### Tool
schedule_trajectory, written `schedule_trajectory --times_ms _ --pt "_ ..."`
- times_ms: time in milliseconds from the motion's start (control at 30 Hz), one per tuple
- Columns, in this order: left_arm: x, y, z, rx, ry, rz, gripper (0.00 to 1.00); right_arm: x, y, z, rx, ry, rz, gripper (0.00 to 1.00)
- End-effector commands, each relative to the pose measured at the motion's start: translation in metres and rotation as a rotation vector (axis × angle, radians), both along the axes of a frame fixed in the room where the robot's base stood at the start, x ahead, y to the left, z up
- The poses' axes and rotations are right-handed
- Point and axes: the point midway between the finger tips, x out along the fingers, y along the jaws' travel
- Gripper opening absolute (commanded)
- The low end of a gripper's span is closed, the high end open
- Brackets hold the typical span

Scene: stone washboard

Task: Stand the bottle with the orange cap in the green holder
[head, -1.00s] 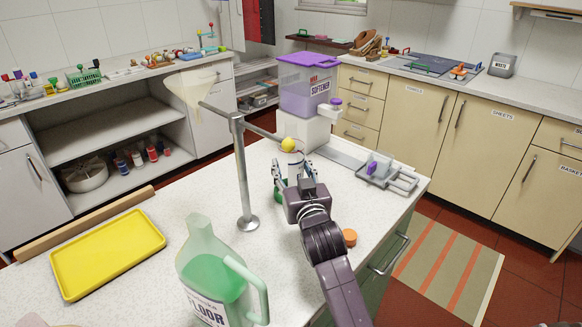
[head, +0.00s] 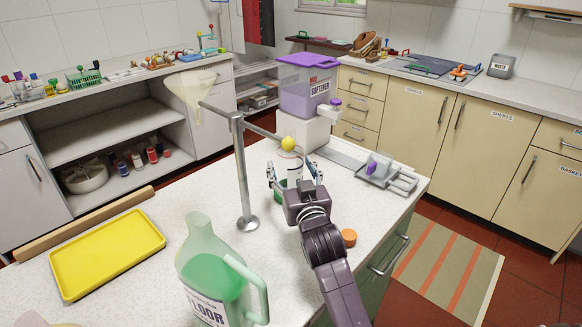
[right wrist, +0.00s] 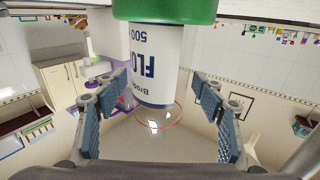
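A white labelled bottle (head: 290,168) stands upright in the green holder (head: 281,190) on the counter. A yellow ball (head: 288,144) shows at its top in the head view; I cannot tell whether it belongs to the bottle. In the right wrist view, which is upside down, the bottle (right wrist: 156,65) rises from the green holder (right wrist: 165,10). My right gripper (head: 293,172) is open, with its fingers on either side of the bottle and gaps between. An orange round cap-like piece (head: 349,237) lies on the counter. I see no orange cap on the bottle. My left gripper is not in view.
A metal stand (head: 243,180) with a funnel (head: 190,92) rises left of the bottle. A green floor-cleaner jug (head: 212,275) and a yellow tray (head: 108,252) are nearer. A purple softener container (head: 308,88) stands behind, a grey caddy (head: 385,174) to the right.

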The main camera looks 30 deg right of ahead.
Motion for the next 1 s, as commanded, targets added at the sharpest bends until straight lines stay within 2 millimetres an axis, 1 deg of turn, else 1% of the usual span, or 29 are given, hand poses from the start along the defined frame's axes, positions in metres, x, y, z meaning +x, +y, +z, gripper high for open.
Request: schedule_trajectory --times_ms 33,200,267,333,367,533,700,800,900,1000 --pt "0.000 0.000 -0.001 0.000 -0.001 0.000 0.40 0.000 0.001 -0.018 0.008 0.033 0.001 0.63" --pt "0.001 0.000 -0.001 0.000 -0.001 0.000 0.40 0.000 0.001 -0.016 0.008 0.033 0.001 0.63" --pt "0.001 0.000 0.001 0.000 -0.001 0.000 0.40 0.000 0.001 -0.012 0.008 0.032 0.002 0.63" --pt "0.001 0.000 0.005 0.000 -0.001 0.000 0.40 0.000 0.001 -0.002 0.007 0.030 0.002 0.63" --pt "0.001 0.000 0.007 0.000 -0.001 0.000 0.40 -0.003 0.002 -0.003 0.008 0.033 0.002 0.63" --pt "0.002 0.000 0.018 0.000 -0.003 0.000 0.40 -0.035 0.010 0.000 0.009 0.030 0.000 0.63" --pt "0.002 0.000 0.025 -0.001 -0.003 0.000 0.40 -0.069 0.019 0.001 0.008 0.025 0.000 0.63" --pt "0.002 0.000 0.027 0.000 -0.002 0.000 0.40 -0.087 0.023 0.001 0.007 0.023 0.000 0.63" --pt "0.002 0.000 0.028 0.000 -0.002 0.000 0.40 -0.100 0.026 0.001 0.005 0.021 0.000 0.63" --pt "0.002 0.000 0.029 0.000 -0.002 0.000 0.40 -0.109 0.029 0.002 0.004 0.020 0.000 0.63"
